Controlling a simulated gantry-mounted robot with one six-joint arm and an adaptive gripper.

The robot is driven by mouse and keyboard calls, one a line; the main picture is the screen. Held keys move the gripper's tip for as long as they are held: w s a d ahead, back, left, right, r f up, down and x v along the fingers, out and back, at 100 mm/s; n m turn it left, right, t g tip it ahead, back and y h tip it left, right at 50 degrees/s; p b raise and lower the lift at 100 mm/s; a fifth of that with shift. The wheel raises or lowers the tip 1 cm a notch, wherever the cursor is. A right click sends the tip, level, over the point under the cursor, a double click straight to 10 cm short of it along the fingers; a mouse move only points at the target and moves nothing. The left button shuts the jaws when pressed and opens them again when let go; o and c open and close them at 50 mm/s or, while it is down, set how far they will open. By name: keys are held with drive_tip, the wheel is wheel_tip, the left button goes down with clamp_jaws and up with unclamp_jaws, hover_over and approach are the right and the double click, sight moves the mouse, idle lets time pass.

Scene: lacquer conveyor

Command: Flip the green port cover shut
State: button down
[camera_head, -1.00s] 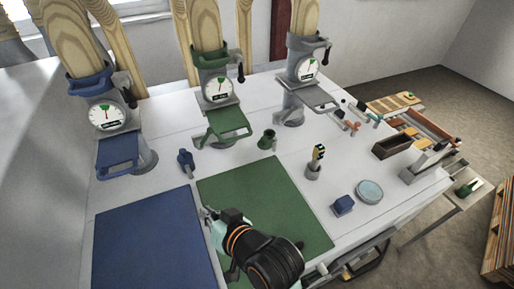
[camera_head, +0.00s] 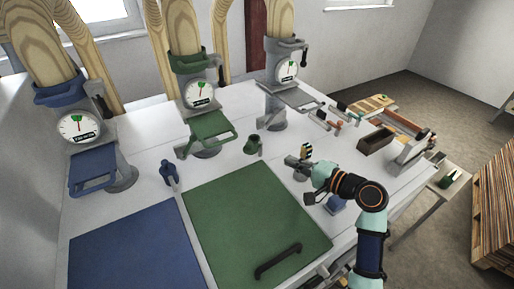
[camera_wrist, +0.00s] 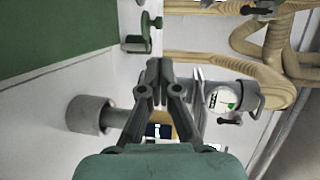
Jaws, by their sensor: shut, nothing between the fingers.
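The green port cover (camera_head: 210,128) is a flat flap with a bar handle along its front edge. It sticks out forward from the green-collared port (camera_head: 188,72), below the round dial, and stands open. My gripper (camera_head: 290,162) is shut and empty. It is right of and in front of the green cover, well apart from it, near the small grey holder. In the wrist view my closed fingertips (camera_wrist: 159,66) point toward the ports. The green cover cannot be made out clearly there.
A blue-collared port with an open blue cover (camera_head: 93,170) stands left; a grey port with its grey cover (camera_head: 292,98) stands right. The green mat (camera_head: 240,215) carries a dark handle (camera_head: 278,262).

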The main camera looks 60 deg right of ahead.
sight(253, 150)
drive_tip(key=p+x, duration=0.2)
drive_tip(key=x, duration=1.1)
drive_tip(key=shift+w, duration=0.45)
